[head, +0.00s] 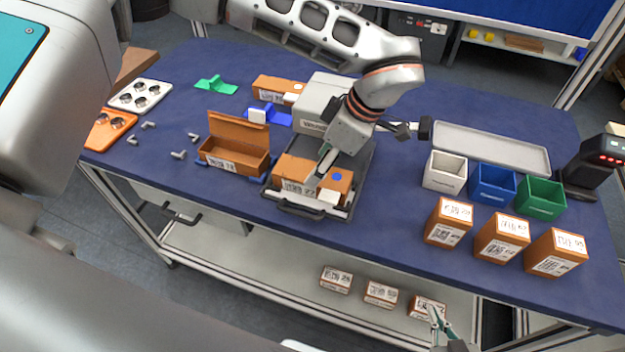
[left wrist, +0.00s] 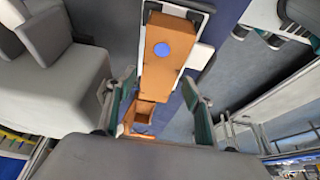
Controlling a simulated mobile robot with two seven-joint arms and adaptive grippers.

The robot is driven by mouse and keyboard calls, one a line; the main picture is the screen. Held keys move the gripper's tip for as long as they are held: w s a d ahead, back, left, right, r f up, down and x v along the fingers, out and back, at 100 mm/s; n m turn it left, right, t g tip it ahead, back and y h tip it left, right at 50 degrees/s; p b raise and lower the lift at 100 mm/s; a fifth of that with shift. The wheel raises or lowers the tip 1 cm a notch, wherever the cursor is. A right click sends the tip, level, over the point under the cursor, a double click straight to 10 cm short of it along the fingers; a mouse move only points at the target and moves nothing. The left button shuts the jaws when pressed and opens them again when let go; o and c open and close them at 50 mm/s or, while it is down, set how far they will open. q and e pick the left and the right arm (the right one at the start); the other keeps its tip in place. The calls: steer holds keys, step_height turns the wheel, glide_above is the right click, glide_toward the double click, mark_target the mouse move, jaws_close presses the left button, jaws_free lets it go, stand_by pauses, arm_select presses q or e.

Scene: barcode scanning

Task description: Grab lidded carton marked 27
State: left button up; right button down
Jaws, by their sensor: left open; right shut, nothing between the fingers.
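A closed orange carton (head: 293,172) sits on a grey scale-like device on the table. Its front label appears to read 27, and a blue dot is on its top. My left gripper (head: 325,163) reaches over it, fingers pointing down, partly covering its top. In the left wrist view, the carton (left wrist: 165,75) with the blue dot shows ahead between the open fingers of my left gripper (left wrist: 160,108). I cannot tell whether a finger touches it. My right gripper (head: 436,316) is shut and empty at the bottom right, overlapping a lower-shelf carton in the picture.
An open-lidded carton (head: 236,160) stands left of the device; another carton (head: 272,88) lies behind. Several tall cartons (head: 448,222) and small white, blue and green bins (head: 492,183) stand right. A grey tray (head: 490,150) lies behind them. More cartons (head: 380,294) are on the lower shelf.

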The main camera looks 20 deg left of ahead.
arm_select(q)
steer(key=shift+x, duration=2.65)
